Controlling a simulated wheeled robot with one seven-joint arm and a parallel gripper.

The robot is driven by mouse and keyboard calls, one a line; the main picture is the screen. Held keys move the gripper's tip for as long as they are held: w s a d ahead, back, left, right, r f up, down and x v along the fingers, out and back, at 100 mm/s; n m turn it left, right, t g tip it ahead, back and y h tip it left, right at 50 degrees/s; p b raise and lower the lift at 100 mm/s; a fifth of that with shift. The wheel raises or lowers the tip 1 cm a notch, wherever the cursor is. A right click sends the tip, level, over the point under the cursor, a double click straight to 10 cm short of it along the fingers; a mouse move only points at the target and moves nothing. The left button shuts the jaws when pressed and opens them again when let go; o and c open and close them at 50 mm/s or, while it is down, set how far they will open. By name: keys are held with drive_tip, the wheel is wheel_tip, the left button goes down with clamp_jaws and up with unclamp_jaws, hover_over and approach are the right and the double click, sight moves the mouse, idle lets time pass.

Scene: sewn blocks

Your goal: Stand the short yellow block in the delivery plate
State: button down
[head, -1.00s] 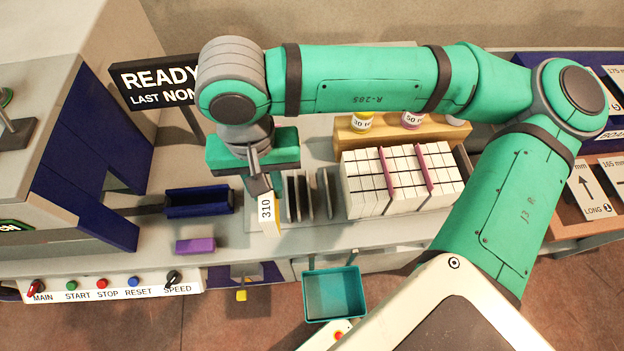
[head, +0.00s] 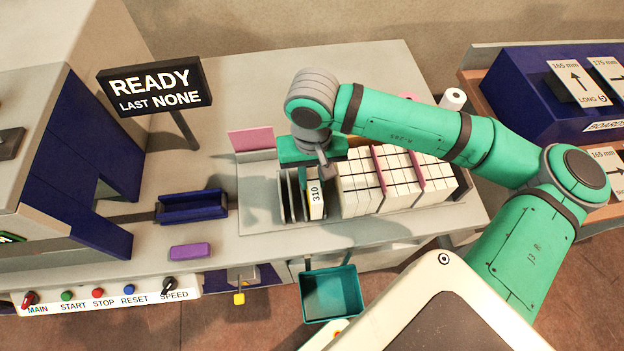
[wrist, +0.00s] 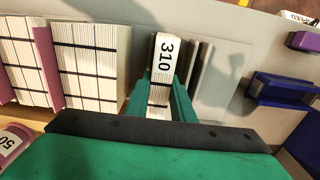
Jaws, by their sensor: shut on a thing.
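My gripper (head: 316,172) is shut on a slim, pale block labelled 310 (head: 316,197), which has a faint yellow edge. The block is upright in the head view, just right of thin grey dividers (head: 291,195) and left of the rows of white blocks. In the wrist view the 310 block (wrist: 162,70) is between the teal fingers, with the dividers (wrist: 205,65) beside it. The dividers and white blocks stand on a grey plate (head: 258,212); I cannot tell whether this is the delivery plate. The held block's lower end is hidden, so contact is unclear.
Rows of white blocks (head: 360,185) with purple separators stand close on the right. A blue tray (head: 192,207) and a purple block (head: 190,251) are at the left. A pink panel (head: 250,140) stands behind. A teal bin (head: 332,295) is below the table's front edge.

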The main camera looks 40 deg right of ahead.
drive_tip(key=shift+f, duration=0.85)
drive_tip(key=c, duration=1.5)
unclamp_jaws()
drive_tip(key=shift+f, duration=0.15)
drive_tip(key=shift+c, duration=0.2)
wheel_tip(320, 180, up, 12)
drive_tip(key=shift+r, duration=0.2)
